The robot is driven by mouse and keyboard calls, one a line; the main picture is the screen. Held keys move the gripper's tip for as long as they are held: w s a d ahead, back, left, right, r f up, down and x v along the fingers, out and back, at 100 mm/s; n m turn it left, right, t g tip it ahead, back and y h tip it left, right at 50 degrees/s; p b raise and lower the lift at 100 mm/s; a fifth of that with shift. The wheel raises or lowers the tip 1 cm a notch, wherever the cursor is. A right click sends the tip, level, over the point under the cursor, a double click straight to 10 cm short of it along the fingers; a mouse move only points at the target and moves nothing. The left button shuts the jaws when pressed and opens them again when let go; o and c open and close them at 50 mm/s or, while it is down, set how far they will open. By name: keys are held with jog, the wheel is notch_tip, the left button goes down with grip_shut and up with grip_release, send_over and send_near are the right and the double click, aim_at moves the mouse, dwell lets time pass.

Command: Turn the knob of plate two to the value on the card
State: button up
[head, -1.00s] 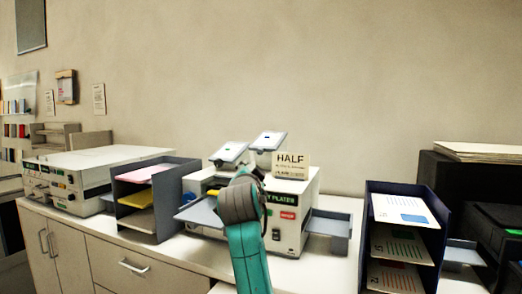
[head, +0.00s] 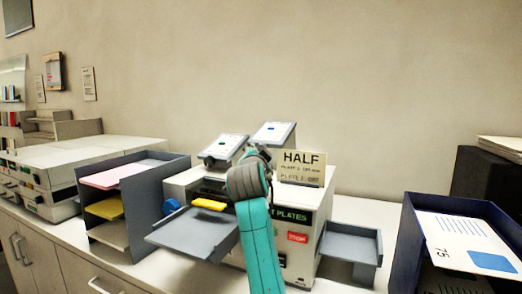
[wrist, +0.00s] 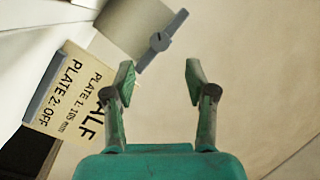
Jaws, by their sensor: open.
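A card (head: 300,168) stands on the white machine; it also shows sideways in the wrist view (wrist: 72,95). It reads HALF, with a plate 1 line that looks like 105 mm, and PLATE 2: OFF. The machine (head: 335,183) has a "PLATES" label and two tilted panels (head: 223,148) (head: 273,133) on top. A blue round part (head: 171,206) sits on its left side; I cannot tell whether it is a plate's knob. My gripper (wrist: 160,68) is open and empty, above the machine near the card. A grey bar with a round dark centre (wrist: 160,42) lies just beyond the left finger.
A grey tray (head: 195,232) juts out at the machine's front left, with a yellow part (head: 209,204) behind it. A paper rack (head: 130,205) stands left, another (head: 455,225) right. A small grey tray (head: 350,247) sits right of the machine.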

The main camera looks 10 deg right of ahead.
aim_at(260, 149)
jog(key=x, duration=0.8)
jog(key=shift+w, duration=0.2)
grip_shut()
